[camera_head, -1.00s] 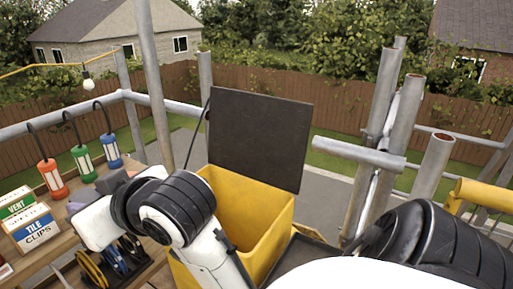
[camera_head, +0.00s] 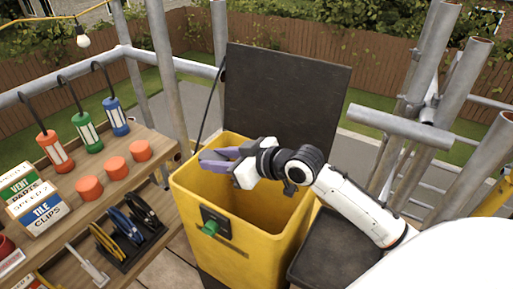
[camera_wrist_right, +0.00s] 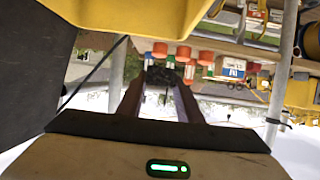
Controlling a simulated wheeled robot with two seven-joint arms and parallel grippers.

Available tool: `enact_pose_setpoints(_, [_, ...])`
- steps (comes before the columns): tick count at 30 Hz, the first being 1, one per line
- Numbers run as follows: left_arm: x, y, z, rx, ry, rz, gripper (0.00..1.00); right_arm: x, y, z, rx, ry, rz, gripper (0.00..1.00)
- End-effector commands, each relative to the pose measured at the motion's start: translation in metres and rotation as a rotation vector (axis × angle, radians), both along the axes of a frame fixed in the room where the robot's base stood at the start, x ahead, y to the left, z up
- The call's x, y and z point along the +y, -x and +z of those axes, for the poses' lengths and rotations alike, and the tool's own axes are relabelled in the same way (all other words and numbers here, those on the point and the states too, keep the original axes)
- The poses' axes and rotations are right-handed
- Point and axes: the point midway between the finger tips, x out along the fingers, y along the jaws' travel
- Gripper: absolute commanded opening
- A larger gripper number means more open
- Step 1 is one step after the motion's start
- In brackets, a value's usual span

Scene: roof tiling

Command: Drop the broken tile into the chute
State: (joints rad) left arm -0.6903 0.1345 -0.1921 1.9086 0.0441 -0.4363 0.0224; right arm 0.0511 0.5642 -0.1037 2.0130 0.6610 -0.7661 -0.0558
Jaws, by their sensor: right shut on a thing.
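The chute (camera_head: 255,250) is a yellow open-topped box with its dark lid (camera_head: 285,100) raised behind it. A green knob (camera_head: 210,228) on a black plate sits on its front. My right gripper (camera_head: 205,160) reaches in from the right, its purple-grey fingers over the left part of the chute's opening. In the right wrist view, the fingers (camera_wrist_right: 160,85) close on a small dark, speckled piece, the broken tile (camera_wrist_right: 161,76). In the head view the tile is hard to tell from the fingers. My left gripper is out of view.
Scaffold poles (camera_head: 425,75) stand at right. A dark panel (camera_head: 335,250) lies right of the chute.

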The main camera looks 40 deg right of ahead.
Motion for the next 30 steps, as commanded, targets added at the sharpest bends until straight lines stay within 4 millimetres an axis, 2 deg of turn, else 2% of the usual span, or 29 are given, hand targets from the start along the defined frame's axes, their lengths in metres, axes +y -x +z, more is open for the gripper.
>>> enact_pose_setpoints(1, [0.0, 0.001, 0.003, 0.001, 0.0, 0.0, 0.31, -0.025, -0.001, -0.015, 0.006, 0.014, -0.004, 0.06])
enact_pose_setpoints(4, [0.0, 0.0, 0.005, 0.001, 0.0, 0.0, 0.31, -0.064, -0.002, -0.03, 0.001, 0.011, -0.028, 0.06])
enact_pose_setpoints(6, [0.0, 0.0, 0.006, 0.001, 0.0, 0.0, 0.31, -0.085, -0.004, -0.034, -0.004, 0.007, -0.05, 0.06])
enact_pose_setpoints(10, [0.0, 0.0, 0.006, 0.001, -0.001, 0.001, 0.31, -0.109, -0.004, -0.036, -0.008, 0.002, -0.08, 0.06])
enact_pose_setpoints(17, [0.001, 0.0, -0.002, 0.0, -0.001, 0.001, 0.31, -0.116, -0.005, -0.046, -0.009, -0.003, -0.091, 0.06])
enact_pose_setpoints(30, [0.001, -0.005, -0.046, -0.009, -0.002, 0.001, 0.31, -0.116, -0.005, -0.095, -0.009, -0.003, -0.09, 0.06])
